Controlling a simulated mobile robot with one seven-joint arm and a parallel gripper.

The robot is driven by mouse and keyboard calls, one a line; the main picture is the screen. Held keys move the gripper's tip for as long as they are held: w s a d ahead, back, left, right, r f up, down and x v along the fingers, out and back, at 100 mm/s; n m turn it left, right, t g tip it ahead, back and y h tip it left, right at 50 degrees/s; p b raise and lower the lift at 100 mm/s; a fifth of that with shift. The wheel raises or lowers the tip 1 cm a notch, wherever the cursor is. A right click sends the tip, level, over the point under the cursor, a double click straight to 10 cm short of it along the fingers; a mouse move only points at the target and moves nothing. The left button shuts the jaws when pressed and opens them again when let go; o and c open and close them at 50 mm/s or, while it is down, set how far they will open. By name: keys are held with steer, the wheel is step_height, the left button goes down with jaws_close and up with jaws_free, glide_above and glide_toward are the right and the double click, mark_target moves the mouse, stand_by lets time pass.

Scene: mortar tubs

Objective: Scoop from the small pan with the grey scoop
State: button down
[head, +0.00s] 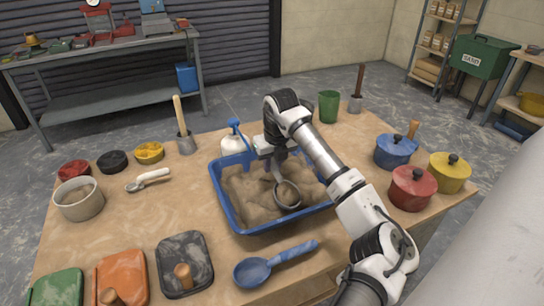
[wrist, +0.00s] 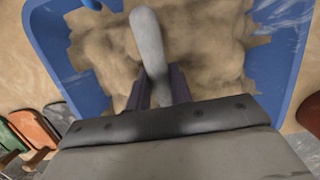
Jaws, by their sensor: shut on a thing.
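A blue rectangular pan (head: 225,205) filled with sandy material stands on the table in the head view, and its blue wall also shows in the wrist view (wrist: 58,62). My gripper (head: 279,163) is above the pan, shut on the grey scoop (head: 287,195). The scoop's round bowl is down at the sand inside the pan; I cannot tell how deep it sits or whether it holds sand. In the wrist view the scoop's pale grey handle (wrist: 148,45) rises between the fingers (wrist: 160,90), and its bowl is hidden.
A blue scoop (head: 258,270) lies in front of the pan. A white bottle (head: 232,146) and a green cup (head: 328,106) stand behind it. Lidded pots (head: 411,188) are to the right. A beige pot (head: 79,199), a white-handled scoop (head: 148,180) and a black tray (head: 185,258) are to the left.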

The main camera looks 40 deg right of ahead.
steer(key=shift+s+r+g+y+p, duration=0.15)
steer(key=shift+r+g+p, duration=0.4)
steer(key=shift+p, duration=0.5)
steer(key=shift+s+r+g+y+p, duration=0.15)
steer(key=shift+r+g+p, duration=0.2)
steer(key=shift+g+p, duration=0.5)
steer(key=shift+w+d+r+p, duration=0.1)
steer(key=shift+w+r+p, duration=0.15)
steer(key=shift+r+p, duration=0.4)
steer(key=shift+w+a+r+p, duration=0.1)
steer(key=shift+w+r+p, duration=0.1)
steer(key=shift+r+p, duration=0.4)
steer(key=shift+w+d+r+p, duration=0.1)
steer(key=shift+w+r+p, duration=0.15)
steer(key=shift+r+p, duration=0.4)
steer(key=shift+r, duration=0.15)
